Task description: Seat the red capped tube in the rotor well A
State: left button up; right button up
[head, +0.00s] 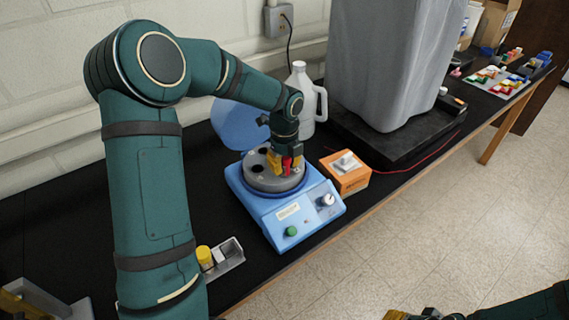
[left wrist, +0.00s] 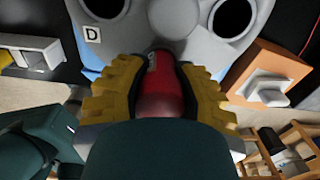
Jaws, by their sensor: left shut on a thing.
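My left gripper (head: 286,164) has its yellow fingers shut on the red capped tube (head: 287,165), over the front right part of the grey rotor (head: 262,184). In the left wrist view the red tube (left wrist: 160,88) lies between the two yellow fingers (left wrist: 158,92). Its far end points at the rotor (left wrist: 178,18); whether that end is inside a well is hidden. Two dark open wells show beside it, and a label D (left wrist: 92,34) is at the left. The label A cannot be made out. Part of my right gripper (head: 428,314) shows at the bottom edge, cut off.
The blue centrifuge (head: 262,216) has its round lid (head: 238,122) raised behind. An orange box (head: 346,181) stands right of it, a white jug (head: 302,100) behind. A yellow-capped tube (head: 204,256) stands by a grey rack (head: 231,262) in front.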

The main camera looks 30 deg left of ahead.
pick_arm(q)
jog(key=shift+f, duration=0.15)
jog(key=o, duration=0.9)
notch_tip(320, 180, up, 12)
jog(key=shift+r+p, duration=0.15)
jog(key=shift+p, duration=0.35)
